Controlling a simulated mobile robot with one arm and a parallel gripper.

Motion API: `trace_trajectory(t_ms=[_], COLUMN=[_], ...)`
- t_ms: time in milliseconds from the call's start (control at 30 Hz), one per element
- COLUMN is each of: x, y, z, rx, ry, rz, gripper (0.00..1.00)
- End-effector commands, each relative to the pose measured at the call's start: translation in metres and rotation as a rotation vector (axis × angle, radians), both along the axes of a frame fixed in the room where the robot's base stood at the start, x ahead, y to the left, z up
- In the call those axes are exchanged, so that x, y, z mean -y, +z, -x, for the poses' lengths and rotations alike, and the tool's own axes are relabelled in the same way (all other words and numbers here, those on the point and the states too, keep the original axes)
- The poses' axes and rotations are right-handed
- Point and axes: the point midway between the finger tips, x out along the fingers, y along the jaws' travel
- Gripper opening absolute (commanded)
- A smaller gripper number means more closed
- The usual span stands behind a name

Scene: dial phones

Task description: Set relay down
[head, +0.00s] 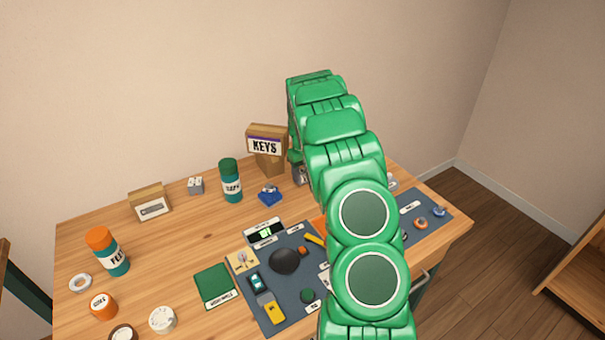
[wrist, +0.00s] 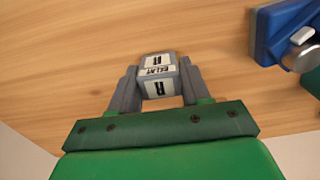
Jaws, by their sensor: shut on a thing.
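The relay (wrist: 157,72) is a small grey block with white labels that read "RELAY" and "A". My gripper (wrist: 158,78) is shut on it, with one grey finger on each side, in the wrist view. The wooden tabletop (wrist: 80,65) fills the background behind it. I cannot tell whether the relay touches the table. In the head view my green arm reaches over the table's right part and hides most of the gripper and the relay.
A blue device (wrist: 280,38) with a metal knob is beside the gripper. A KEYS box (head: 266,145) and a green-capped jar (head: 230,181) stand at the back. A dark mat (head: 272,317) with several parts lies in front. Bare wood (head: 180,235) shows at left centre.

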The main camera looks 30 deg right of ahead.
Motion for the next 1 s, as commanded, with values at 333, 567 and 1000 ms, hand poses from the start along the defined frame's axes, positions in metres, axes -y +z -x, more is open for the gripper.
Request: trace_trajectory(t_ms=[333,567,1000], x=[0.0,0.0,0.0], y=[-0.003,-0.003,0.03], z=[0.0,0.0,0.0], rx=[-0.001,-0.001,0.0], ry=[0.0,0.0,0.0], rz=[0.0,0.0,-0.001], gripper=[0.72,0.72,0.72])
